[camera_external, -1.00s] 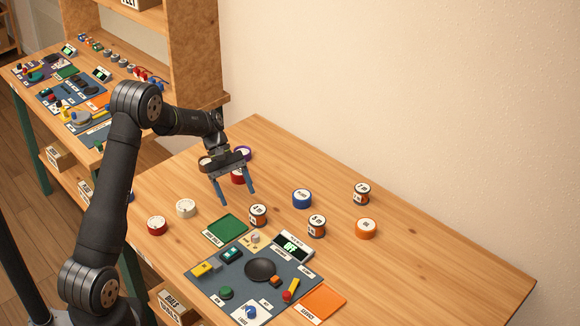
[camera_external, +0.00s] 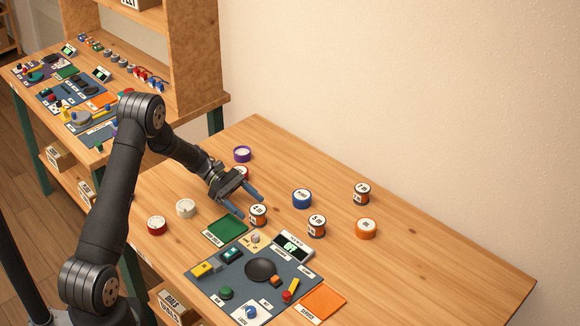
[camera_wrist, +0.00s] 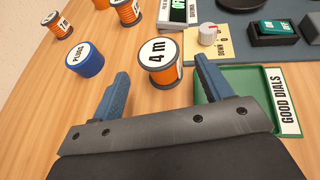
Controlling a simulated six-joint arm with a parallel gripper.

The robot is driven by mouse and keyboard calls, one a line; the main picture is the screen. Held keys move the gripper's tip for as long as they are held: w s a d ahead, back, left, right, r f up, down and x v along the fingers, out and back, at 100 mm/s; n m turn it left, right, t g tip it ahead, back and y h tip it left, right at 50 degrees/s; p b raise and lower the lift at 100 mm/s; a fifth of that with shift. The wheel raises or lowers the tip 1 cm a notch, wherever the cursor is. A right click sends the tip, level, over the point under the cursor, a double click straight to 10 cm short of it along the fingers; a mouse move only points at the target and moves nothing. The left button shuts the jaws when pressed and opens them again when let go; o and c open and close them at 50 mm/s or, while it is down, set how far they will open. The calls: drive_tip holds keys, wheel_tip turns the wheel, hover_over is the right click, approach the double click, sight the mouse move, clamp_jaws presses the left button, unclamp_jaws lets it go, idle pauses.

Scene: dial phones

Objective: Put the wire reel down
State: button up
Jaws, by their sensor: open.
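A wire reel labelled 4 m, with orange wire and dark-rimmed ends, stands upright on the wooden table (camera_external: 420,245). The reel shows in the external view (camera_external: 258,217) and in the wrist view (camera_wrist: 160,62). My gripper (camera_external: 251,208) is open and tilted, its blue fingers pointing at this reel. In the wrist view the reel appears between and slightly beyond the two fingertips (camera_wrist: 161,67), with table visible on both sides of it. The jaws hold nothing. Two similar reels stand further right, one nearer (camera_external: 316,227) and one at the back (camera_external: 361,195).
The green GOOD DIALS tray (camera_external: 226,229) lies beside the 4 m reel. A grey panel (camera_external: 215,285) with controls and a lit display (camera_external: 292,246) is in front. A blue PLUGS tub (camera_external: 302,199) and an orange tub (camera_external: 366,229) stand right. The right table end is clear.

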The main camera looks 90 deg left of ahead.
sight(265, 219)
drive_tip(key=shift+x, duration=3.3)
drive_tip(key=c, duration=1.2)
drive_tip(key=shift+r, duration=0.15)
